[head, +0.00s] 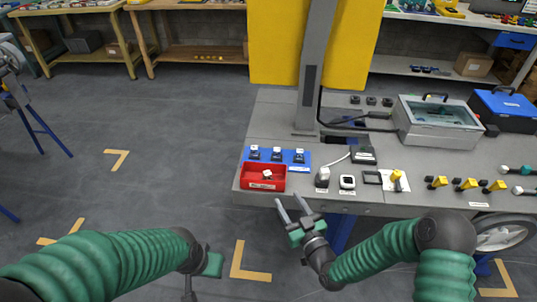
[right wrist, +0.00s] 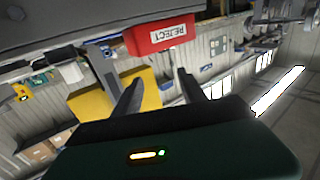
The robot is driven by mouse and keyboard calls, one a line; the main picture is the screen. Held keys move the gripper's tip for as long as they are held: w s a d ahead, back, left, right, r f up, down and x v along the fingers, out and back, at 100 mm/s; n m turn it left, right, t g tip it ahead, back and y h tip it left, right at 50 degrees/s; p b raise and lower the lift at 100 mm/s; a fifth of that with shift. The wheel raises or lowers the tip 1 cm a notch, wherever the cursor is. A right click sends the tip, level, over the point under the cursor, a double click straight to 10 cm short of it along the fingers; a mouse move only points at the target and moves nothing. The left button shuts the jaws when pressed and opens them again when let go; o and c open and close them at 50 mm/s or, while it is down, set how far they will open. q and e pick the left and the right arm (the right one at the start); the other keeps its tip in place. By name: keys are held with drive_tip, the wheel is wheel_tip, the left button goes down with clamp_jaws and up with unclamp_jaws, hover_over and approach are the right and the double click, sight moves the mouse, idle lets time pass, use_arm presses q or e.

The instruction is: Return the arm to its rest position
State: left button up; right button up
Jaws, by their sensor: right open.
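My right gripper (head: 292,212) is in front of the table's front edge in the head view, below the red bin. Its two fingers stand apart with nothing between them. In the right wrist view its fingers (right wrist: 158,90) are also spread and empty. My left arm comes in from the lower left in the head view; its end (head: 212,265) is at the bottom, over the floor, and I cannot make out its fingers. The grey table (head: 345,205) is behind the right gripper, and I see no contact with it.
A red bin (head: 263,186) holding a small white-and-dark part sits at the table's front left corner, beside a blue tray (head: 276,165). Its REJECT label shows in the right wrist view. Several small parts and a clear-lidded case (head: 438,139) lie farther right.

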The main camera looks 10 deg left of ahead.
drive_tip(key=s+d+f+m+g+h, duration=0.1)
drive_tip(key=s+d+f+g+h, duration=0.2)
drive_tip(key=d, duration=0.4)
drive_tip(key=s+d+g+h, duration=0.4)
drive_tip(key=s+d+g, duration=0.1)
drive_tip(key=d, duration=0.1)
drive_tip(key=s+d+r+m+g+h, duration=0.1)
drive_tip(key=s+d+r+m+g, duration=0.2)
drive_tip(key=s, duration=0.5)
drive_tip(key=s+d+r+m+g+h, duration=0.1)
drive_tip(key=s+d+m+g, duration=0.1)
drive_tip(key=s+d, duration=0.4)
drive_tip(key=w+p+v, duration=0.2)
drive_tip(key=p+v, duration=1.5)
drive_tip(key=p, duration=0.1)
drive_tip(key=shift+a+r, duration=0.45)
drive_tip(key=shift+a, duration=0.1)
